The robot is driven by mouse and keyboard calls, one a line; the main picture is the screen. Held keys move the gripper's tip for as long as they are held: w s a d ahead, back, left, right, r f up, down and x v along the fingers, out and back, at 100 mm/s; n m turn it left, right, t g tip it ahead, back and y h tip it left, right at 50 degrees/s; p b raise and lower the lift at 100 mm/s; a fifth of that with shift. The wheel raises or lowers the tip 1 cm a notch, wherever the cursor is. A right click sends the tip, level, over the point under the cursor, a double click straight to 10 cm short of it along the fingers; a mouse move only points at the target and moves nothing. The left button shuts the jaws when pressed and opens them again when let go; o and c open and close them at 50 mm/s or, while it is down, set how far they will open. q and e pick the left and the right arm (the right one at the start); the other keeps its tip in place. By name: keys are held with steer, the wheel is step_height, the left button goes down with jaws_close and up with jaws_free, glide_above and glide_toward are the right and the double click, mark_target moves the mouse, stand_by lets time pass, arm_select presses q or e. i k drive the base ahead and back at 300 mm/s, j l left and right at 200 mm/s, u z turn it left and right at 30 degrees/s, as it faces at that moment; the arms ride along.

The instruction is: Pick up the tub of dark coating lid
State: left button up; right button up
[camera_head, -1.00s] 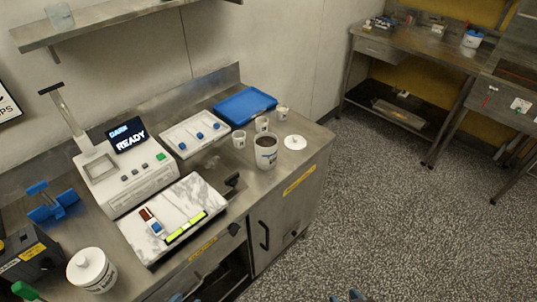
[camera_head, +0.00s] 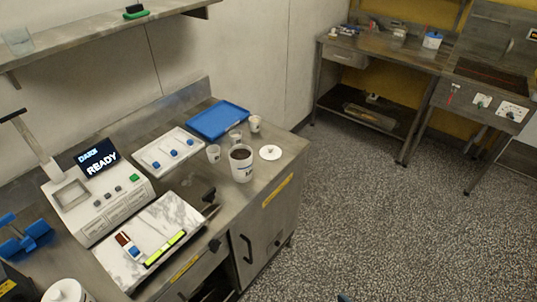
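The tub of dark coating (camera_head: 242,165) is a white open tub with dark brown content, standing upright on the steel counter. A round white lid (camera_head: 270,152) with a small knob lies flat on the counter just right of the tub, apart from it, near the counter's right end. Neither gripper can be made out; only a small blue-grey piece shows at the bottom edge of the view, too little to identify.
Small white cups (camera_head: 214,153) and a blue tray (camera_head: 218,119) stand behind the tub. A machine with a DARK READY screen (camera_head: 98,161) and a marble slab (camera_head: 150,240) are to the left. Another lidded white tub (camera_head: 66,291) is at lower left. Open speckled floor (camera_head: 380,220) lies right.

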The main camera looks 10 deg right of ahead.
mark_target(270, 153)
steer(key=l+u, duration=0.1)
steer(key=u, duration=0.3)
steer(key=i+l+u, duration=0.1)
steer(key=u, duration=0.35)
steer(key=l+u, duration=0.25)
steer(key=u, duration=0.15)
steer(key=l+u, duration=0.15)
steer(key=u, duration=0.3)
steer(key=l+u, duration=0.3)
steer(key=l, duration=0.25)
steer(key=k+l+u, duration=0.15)
steer(key=l+u, duration=0.15)
steer(key=l, duration=0.15)
steer(key=k+l+u, duration=0.1)
steer(key=l, duration=0.25)
steer(key=k+l+u, duration=0.1)
steer(key=l, duration=0.25)
steer(key=k+l+u, duration=0.1)
steer(key=l, duration=0.25)
steer(key=k, duration=0.1)
